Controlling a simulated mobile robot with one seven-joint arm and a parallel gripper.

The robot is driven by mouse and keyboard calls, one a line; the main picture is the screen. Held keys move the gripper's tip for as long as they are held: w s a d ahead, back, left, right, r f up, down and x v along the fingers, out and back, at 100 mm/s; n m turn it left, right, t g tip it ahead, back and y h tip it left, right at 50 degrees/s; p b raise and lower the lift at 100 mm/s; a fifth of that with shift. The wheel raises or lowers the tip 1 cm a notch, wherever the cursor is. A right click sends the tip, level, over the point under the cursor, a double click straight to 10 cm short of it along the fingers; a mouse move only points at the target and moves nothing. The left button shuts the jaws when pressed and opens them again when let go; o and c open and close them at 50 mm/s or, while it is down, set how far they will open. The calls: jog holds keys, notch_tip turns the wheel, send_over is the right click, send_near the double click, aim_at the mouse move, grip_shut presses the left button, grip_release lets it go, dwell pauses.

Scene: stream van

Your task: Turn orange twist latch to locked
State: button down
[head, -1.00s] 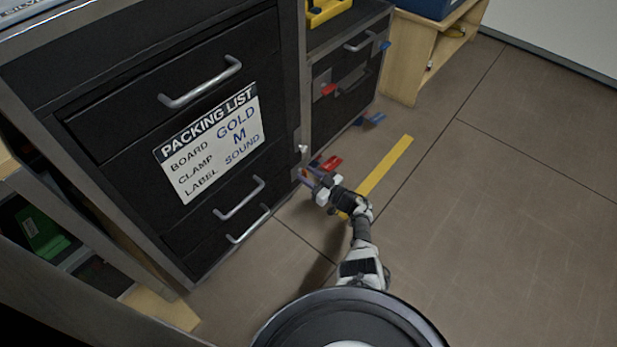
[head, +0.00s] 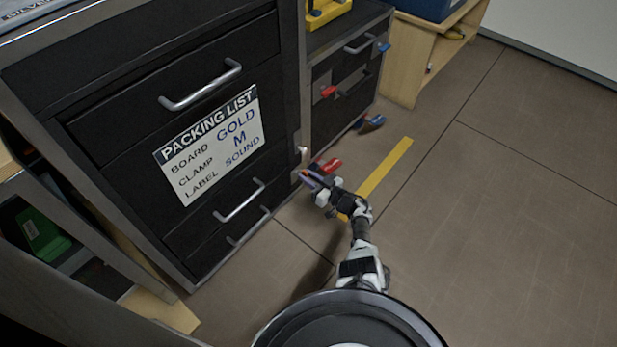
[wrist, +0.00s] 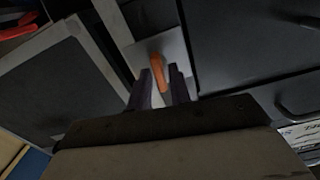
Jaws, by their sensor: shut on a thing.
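The orange twist latch (wrist: 158,70) shows in the wrist view as an orange handle on a grey metal strip (wrist: 174,47) at the cabinet's edge. It looks slightly tilted from the line of the strip. My gripper (wrist: 165,82) has its two dark fingers on either side of the latch's near end, shut on it. In the head view my gripper (head: 306,177) is at the lower front corner post of the black drawer cabinet. The latch is mostly hidden there by the fingers.
The black cabinet (head: 110,110) has silver handles and a packing list sign (head: 212,143). Red clamp-like items (head: 328,166) lie on the floor just behind my gripper, and a blue one (head: 371,123) farther back. A yellow floor strip (head: 385,166) runs to the right, where the floor is open.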

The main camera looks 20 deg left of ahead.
jog(key=shift+w+f+m, duration=0.1)
jog(key=shift+f+m, duration=0.05)
jog(key=shift+m, duration=3.95)
jog(key=shift+w+f+m, duration=0.1)
jog(key=shift+m, duration=4)
jog(key=c, duration=1.5)
grip_release()
jog(key=shift+d, duration=0.15)
jog(key=p+v, duration=0.4)
jog(key=v, duration=0.9)
jog(key=shift+d, duration=0.3)
